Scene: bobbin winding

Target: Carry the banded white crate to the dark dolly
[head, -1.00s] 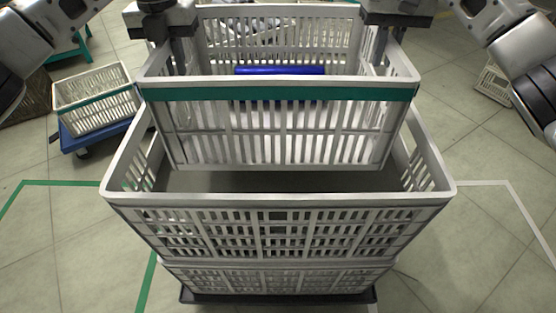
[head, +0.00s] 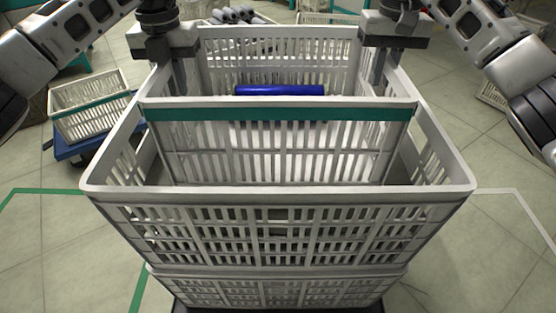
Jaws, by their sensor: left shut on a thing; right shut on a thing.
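The banded white crate (head: 280,150), with a green band under its front rim, hangs between my grippers. A blue cylinder (head: 279,90) lies in it. My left gripper (head: 177,75) is shut on its left side wall and my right gripper (head: 381,70) on its right side wall. Its lower front edge is hidden behind the front rim of a larger pale crate (head: 275,232); I cannot tell if it touches anything below. That pale crate tops a stack. A dark edge (head: 180,307) under the stack looks like the dark dolly, mostly hidden.
At left, another white crate with a green band (head: 85,92) sits on a blue dolly (head: 68,150). Grey rolls (head: 235,15) and pale crates show at the back. Green and white floor lines flank the stack. The tiled floor at right (head: 505,240) is clear.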

